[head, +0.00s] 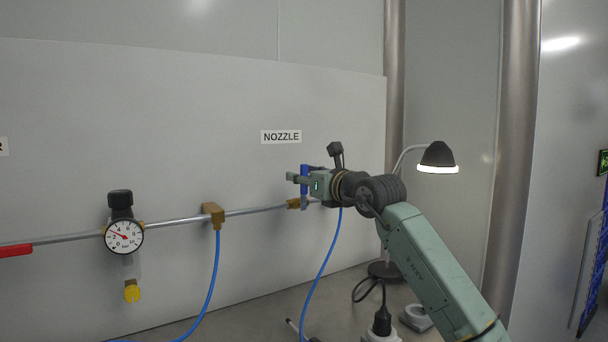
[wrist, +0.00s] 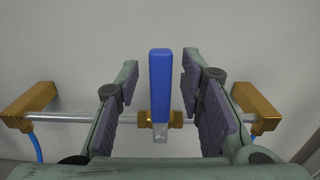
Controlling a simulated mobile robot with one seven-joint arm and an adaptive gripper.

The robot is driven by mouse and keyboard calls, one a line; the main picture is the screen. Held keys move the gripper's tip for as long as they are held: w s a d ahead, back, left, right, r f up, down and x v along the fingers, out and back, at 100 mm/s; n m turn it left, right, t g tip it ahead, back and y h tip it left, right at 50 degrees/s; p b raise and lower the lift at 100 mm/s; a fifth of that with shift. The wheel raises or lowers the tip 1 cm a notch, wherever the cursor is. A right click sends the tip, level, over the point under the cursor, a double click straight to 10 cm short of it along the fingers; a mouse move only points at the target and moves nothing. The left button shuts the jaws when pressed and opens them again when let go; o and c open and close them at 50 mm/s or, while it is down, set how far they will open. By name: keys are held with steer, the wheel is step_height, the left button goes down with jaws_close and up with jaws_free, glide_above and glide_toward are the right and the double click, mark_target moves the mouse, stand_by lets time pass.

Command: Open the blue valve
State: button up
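The blue valve's handle (head: 304,181) stands upright across the pipe, below the NOZZLE label. In the wrist view the blue handle (wrist: 161,82) points up from a brass valve body (wrist: 145,118) and crosses the pipe at about a right angle. My gripper (head: 300,179) is at the valve, and its fingers partly cover the handle in the head view. In the wrist view my gripper (wrist: 160,75) is open, with one padded finger on each side of the handle. A gap shows between the handle and each finger.
The pipe (head: 255,211) runs along the wall panel, with a pressure gauge (head: 124,236), a brass fitting (head: 214,214) and a red handle (head: 15,250) to the left. Blue hoses (head: 325,262) hang below. A desk lamp (head: 437,156) stands right, behind my arm.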

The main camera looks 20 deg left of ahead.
jaws_close()
stand_by(0.4)
stand_by(0.4)
